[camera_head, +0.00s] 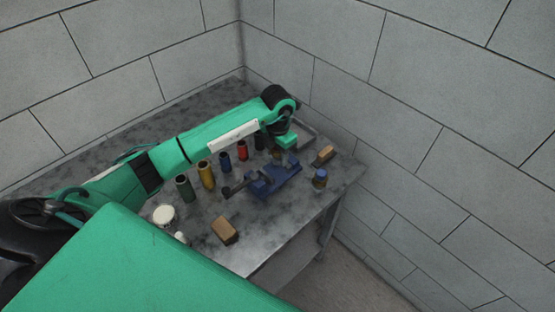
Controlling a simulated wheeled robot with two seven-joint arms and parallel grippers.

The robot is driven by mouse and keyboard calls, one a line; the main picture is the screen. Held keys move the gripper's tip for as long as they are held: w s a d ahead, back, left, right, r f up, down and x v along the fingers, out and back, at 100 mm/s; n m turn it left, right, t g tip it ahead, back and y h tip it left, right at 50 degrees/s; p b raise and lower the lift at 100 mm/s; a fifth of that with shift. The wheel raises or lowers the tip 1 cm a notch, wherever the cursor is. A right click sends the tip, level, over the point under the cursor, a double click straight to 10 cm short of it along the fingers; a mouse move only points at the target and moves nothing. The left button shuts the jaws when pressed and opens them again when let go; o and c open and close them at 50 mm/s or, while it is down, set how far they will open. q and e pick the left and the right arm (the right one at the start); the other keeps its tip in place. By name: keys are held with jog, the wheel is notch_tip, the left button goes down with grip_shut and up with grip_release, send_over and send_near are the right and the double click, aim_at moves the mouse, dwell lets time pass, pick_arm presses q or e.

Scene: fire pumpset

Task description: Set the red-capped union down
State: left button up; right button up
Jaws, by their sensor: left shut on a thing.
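My left arm reaches in from the left across the workbench (295,215). My left gripper (282,150) points down at the bench's far right part, just behind a blue vise (272,178). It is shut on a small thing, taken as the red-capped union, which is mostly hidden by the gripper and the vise. No red cap can be made out on it. I cannot tell whether the held thing touches the bench. My right gripper is not in view.
Green (184,188), yellow (206,174), blue (225,162) and red (242,150) cylinders stand in a row. A grey tray (308,140) lies behind the gripper. Wooden blocks (224,230) (323,155), a blue-capped jar (320,179) and a white-topped jar (163,215) stand around. Walls close the back.

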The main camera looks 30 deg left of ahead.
aim_at(277, 163)
pick_arm(q)
jog(key=shift+f, duration=0.35)
notch_tip(277, 163, down, 2)
jog(key=shift+f+p, duration=0.25)
jog(key=shift+p, duration=0.25)
jog(key=shift+f, duration=0.35)
jog(key=shift+f, duration=0.2)
jog(key=o, duration=1.4)
